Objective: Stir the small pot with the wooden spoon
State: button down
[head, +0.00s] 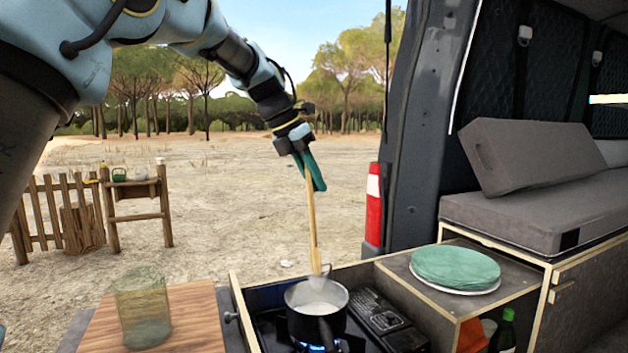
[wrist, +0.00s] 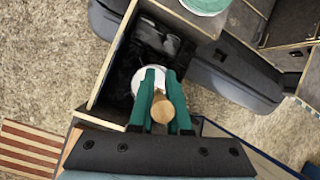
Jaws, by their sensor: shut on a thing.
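The small pot (head: 301,320) sits on the stove in the pull-out drawer and holds something white. A blue flame shows under it. My gripper (head: 312,182) is above the pot, its green fingers shut on the wooden spoon (head: 313,225). The spoon hangs almost upright, its lower end at the far side of the pot's opening. A pale haze there hides whether the tip touches the contents. In the wrist view, the spoon's round handle end (wrist: 163,110) sits between the green fingers (wrist: 160,100), and the pot's white contents (wrist: 151,75) show partly behind them.
A wooden board (head: 195,318) with a greenish glass (head: 142,308) on it is left of the drawer. A green plate stack (head: 455,268) rests on the cabinet at right. A green bottle (head: 503,333) stands below it. The van's door pillar (head: 430,130) rises behind the drawer.

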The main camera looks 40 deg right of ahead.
notch_tip(320, 180, down, 11)
jog(key=b, duration=0.6)
jog(key=shift+s, duration=0.3)
jog(key=shift+a, duration=0.1)
dwell(0.4)
